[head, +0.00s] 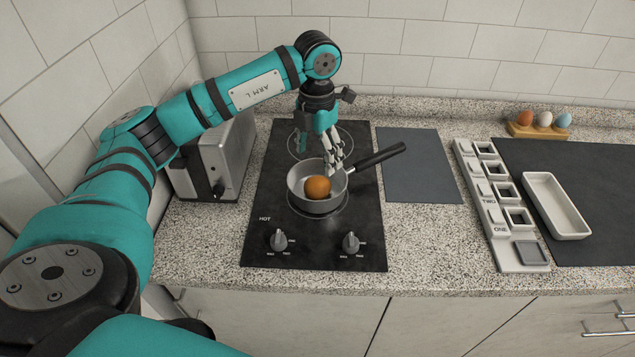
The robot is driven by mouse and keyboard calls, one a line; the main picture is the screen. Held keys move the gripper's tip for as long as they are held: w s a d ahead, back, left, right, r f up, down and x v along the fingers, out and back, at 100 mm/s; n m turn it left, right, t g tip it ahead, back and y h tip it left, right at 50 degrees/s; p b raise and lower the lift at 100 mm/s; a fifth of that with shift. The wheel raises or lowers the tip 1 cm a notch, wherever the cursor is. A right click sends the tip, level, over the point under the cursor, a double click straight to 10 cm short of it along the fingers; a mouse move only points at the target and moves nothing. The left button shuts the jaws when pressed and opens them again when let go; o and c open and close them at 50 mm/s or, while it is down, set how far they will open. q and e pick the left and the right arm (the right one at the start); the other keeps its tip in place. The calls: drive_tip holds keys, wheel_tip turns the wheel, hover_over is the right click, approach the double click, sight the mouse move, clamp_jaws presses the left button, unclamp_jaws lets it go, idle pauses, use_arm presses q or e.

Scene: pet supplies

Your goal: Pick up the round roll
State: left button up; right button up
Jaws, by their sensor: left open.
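A round orange-brown object (317,188), which looks like the round roll, sits inside a grey pan (299,181) at the pan's middle. The pan stands on the front burner of the black hob, and its dark handle (380,157) points to the upper right. My left gripper (334,168) comes down from above at the pan's back right rim, just behind and to the right of the round object. Its fingers are open with nothing between them. I cannot tell whether a fingertip touches the pan. My right gripper is not in view.
A silver toaster (222,160) stands left of the black hob (270,222). A dark mat (418,165) lies to the right. Beyond are a light slotted rack (502,210), a white tray (556,207) and an egg holder (537,132). Two knobs are on the hob's front.

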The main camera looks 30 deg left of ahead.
sight(317, 180)
use_arm(q)
wheel_tip(317, 180, down, 5)
drive_tip(key=shift+w+a+r+p, duration=0.1)
drive_tip(key=shift+w+a+p, duration=0.05)
drive_tip(key=shift+p, duration=0.25)
drive_tip(key=shift+f, duration=0.2)
wheel_tip(317, 180, down, 4)
drive_tip(key=shift+f+p, duration=0.25)
drive_tip(key=shift+p, duration=0.85)
drive_tip(key=shift+f, duration=0.2)
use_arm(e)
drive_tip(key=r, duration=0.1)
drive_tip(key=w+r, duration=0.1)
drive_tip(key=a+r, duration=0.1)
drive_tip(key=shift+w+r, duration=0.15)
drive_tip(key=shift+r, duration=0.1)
use_arm(q)
drive_tip(key=c, duration=0.8)
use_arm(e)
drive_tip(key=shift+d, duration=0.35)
